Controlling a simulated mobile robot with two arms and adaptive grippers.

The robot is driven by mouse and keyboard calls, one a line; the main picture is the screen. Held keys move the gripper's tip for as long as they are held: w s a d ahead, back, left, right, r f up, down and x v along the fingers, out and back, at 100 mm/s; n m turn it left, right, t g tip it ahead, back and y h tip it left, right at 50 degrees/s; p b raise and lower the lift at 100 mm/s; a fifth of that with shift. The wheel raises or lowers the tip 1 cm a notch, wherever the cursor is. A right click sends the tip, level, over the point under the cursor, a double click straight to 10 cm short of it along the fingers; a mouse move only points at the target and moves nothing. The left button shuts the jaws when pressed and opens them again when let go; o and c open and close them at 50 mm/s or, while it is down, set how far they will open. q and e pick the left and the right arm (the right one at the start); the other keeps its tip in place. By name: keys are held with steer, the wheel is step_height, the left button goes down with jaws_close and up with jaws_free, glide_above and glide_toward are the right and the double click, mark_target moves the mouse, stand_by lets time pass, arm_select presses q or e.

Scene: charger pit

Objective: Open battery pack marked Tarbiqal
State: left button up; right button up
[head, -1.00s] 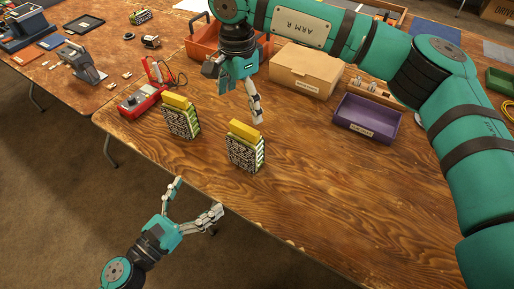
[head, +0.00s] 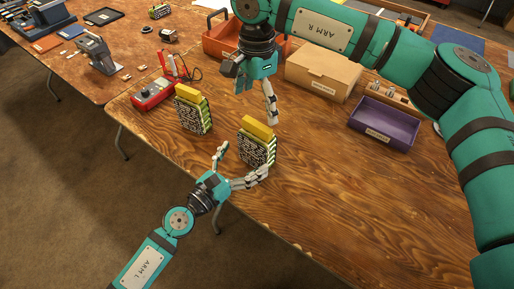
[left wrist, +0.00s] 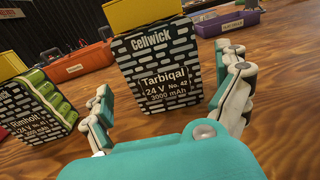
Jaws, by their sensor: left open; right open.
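The Tarbiqal battery pack (head: 257,146) stands upright near the table's front edge, with a yellow top and a black-and-white patterned face. Its label "Cellwick Tarbiqal 24 V" reads clearly in the left wrist view (left wrist: 160,65). My left gripper (head: 243,164) is open just in front of this pack; in the left wrist view its fingers (left wrist: 170,95) spread to either side of the pack's lower part, and contact cannot be told. My right gripper (head: 257,100) is open above the table, behind the pack. A similar pack labelled Rimholt (head: 194,113) stands to the left, also in the left wrist view (left wrist: 38,108).
A red meter (head: 153,95) with leads lies left of the packs. Behind are an orange bin (head: 217,42), a cardboard box (head: 318,74) and a purple tray (head: 384,126). The wooden table (head: 350,190) is clear at the right front.

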mark_target(257, 124)
arm_select(q)
steer(key=shift+x, duration=2.4)
steer(key=c, duration=1.4)
arm_select(e)
steer(key=shift+o, duration=0.3)
steer(key=shift+s+a+r, duration=0.2)
steer(key=shift+r, duration=0.05)
arm_select(q)
steer(key=shift+s+a, duration=0.1)
arm_select(e)
steer(key=s+a+r+n+t+h, duration=0.3)
steer(key=n+t, duration=0.1)
steer(key=x, duration=1.2)
steer(key=shift+s+d, duration=0.2)
steer(key=shift+s, duration=0.15)
